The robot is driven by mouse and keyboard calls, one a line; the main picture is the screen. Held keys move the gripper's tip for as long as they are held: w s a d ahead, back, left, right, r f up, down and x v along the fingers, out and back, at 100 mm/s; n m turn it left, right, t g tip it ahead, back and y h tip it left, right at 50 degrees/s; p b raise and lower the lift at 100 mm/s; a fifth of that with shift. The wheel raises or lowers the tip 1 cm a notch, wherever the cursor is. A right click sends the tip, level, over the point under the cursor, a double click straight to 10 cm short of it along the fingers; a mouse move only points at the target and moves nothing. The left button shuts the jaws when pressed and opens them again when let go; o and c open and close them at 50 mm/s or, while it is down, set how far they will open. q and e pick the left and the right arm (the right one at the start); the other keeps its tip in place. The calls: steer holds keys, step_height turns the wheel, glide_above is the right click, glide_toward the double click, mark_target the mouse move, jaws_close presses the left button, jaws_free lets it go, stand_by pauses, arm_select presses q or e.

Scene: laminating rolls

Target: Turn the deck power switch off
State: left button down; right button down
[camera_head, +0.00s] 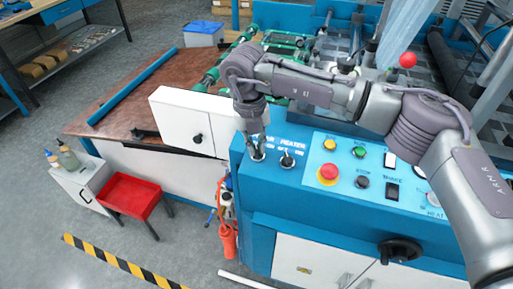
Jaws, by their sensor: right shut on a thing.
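The blue control deck (320,205) carries a light panel with switches and buttons. My right gripper (257,150) points down at the panel's left end and is shut on the leftmost switch (258,156). The fingers hide most of this switch and part of its label, so I cannot tell its setting. A second small black switch (287,160) under the label HEATER stands just to its right, apart from the gripper. My left gripper is not in view.
A red emergency button (327,174), a yellow button (329,144) and a green button (359,152) sit right of the switches. A white box (185,122) stands to the left. My right arm crosses above the deck.

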steer(key=shift+s+f, duration=0.2)
steer(key=shift+f, duration=0.1)
steer(key=c, duration=1.2)
jaws_free()
steer(key=shift+c, duration=0.2)
steer(key=shift+w, duration=0.1)
steer(key=shift+r, duration=0.15)
steer(key=shift+r, duration=0.1)
step_height(320, 180, up, 12)
steer(key=a, duration=0.1)
steer(key=shift+a+f, duration=0.15)
steer(key=shift+f, duration=0.05)
